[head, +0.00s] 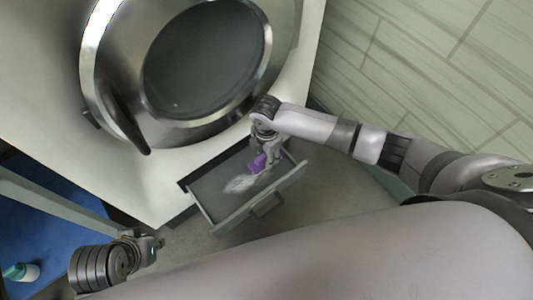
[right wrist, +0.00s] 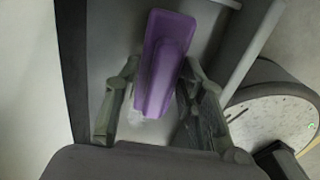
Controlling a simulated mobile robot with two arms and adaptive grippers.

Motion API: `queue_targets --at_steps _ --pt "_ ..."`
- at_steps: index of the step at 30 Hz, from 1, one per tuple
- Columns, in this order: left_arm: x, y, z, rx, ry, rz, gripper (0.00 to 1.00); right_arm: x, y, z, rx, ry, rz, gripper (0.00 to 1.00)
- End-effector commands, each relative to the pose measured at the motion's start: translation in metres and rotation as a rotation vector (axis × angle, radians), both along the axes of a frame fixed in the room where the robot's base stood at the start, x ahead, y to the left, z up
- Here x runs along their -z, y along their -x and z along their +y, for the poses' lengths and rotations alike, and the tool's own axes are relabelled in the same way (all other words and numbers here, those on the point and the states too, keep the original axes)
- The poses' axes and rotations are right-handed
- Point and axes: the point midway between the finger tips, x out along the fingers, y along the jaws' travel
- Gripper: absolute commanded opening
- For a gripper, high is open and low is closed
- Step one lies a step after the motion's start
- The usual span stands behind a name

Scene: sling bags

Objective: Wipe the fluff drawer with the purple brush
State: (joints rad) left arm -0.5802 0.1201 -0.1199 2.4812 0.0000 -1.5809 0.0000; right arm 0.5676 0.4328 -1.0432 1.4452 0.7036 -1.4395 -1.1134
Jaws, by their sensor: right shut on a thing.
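The fluff drawer (head: 232,222) is pulled open from the lower part of the white machine. White fluff (head: 238,184) lies on its floor, toward the middle and left. My right gripper (head: 266,155) is inside the drawer, near its right end, and is shut on the purple brush (head: 257,164). In the right wrist view the brush (right wrist: 163,62) sits between the two fingers, and a little white fluff shows beside its lower end. The brush's underside is hidden. My left gripper (head: 152,246) is at the lower left, outside the drawer; its fingers are not clear.
The machine's round door (head: 205,60) with dark glass is above the drawer, its handle (head: 125,122) pointing down. A blue mat (head: 40,215) and a white and green bottle (head: 22,271) are at the lower left. Grey floor is free around the drawer front.

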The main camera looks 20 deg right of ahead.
Motion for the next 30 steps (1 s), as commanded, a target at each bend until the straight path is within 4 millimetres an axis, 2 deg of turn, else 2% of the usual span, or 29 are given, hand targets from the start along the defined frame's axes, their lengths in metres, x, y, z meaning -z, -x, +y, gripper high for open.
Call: queue_targets --at_steps 10,30 --pt "0.001 0.0 0.0 0.0 0.0 0.0 0.21 0.001 0.0 0.0 0.0 0.0 0.0 0.14" --pt "0.007 -0.002 0.0 0.0 0.001 -0.009 0.21 0.015 0.0 0.0 0.0 0.0 0.0 0.14"
